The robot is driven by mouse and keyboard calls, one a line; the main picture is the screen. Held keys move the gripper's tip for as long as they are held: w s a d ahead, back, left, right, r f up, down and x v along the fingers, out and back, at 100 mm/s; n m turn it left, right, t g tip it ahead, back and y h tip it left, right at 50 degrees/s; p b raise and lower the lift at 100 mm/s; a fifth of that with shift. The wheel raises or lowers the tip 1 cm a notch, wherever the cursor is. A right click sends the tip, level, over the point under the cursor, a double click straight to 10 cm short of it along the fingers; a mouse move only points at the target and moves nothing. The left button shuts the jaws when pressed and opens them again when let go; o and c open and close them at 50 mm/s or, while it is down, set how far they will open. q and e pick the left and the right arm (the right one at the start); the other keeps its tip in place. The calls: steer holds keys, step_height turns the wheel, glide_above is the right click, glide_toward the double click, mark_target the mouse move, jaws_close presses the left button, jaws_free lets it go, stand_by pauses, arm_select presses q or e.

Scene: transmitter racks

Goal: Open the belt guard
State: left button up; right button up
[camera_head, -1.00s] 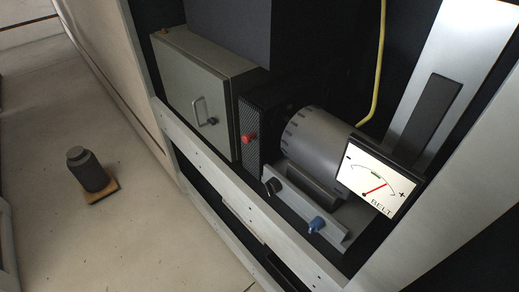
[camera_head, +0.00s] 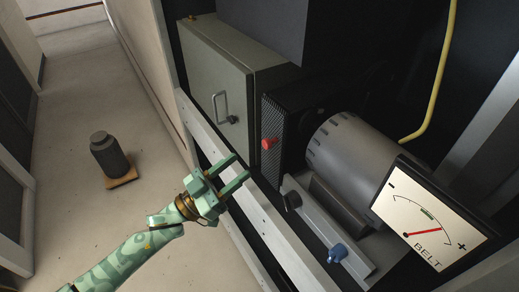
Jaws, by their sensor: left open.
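The belt guard appears to be the black perforated mesh panel (camera_head: 284,122) at the left end of the grey motor, and it stands shut. A red knob (camera_head: 268,143) is on its front edge. My left gripper (camera_head: 240,167) is pale green, open and empty. Its two fingers point up and right towards the red knob, appearing a little below and left of it and apart from it. The grey motor (camera_head: 350,155) sits right of the guard. A tilted BELT gauge (camera_head: 430,217) with a red needle stands in front of the motor. My right gripper is out of view.
A grey-green box (camera_head: 215,75) with a handle is left of the guard. A pale frame rail (camera_head: 275,235) runs along the rack front. A blue knob (camera_head: 338,253) and a black knob (camera_head: 292,200) are on the motor rail.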

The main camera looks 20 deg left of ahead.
mark_target(264, 146)
arm_select(q)
steer(key=x, duration=0.7)
steer(key=shift+w+d, duration=0.15)
steer(key=shift+w, duration=0.1)
steer(key=shift+c, duration=0.4)
jaws_close()
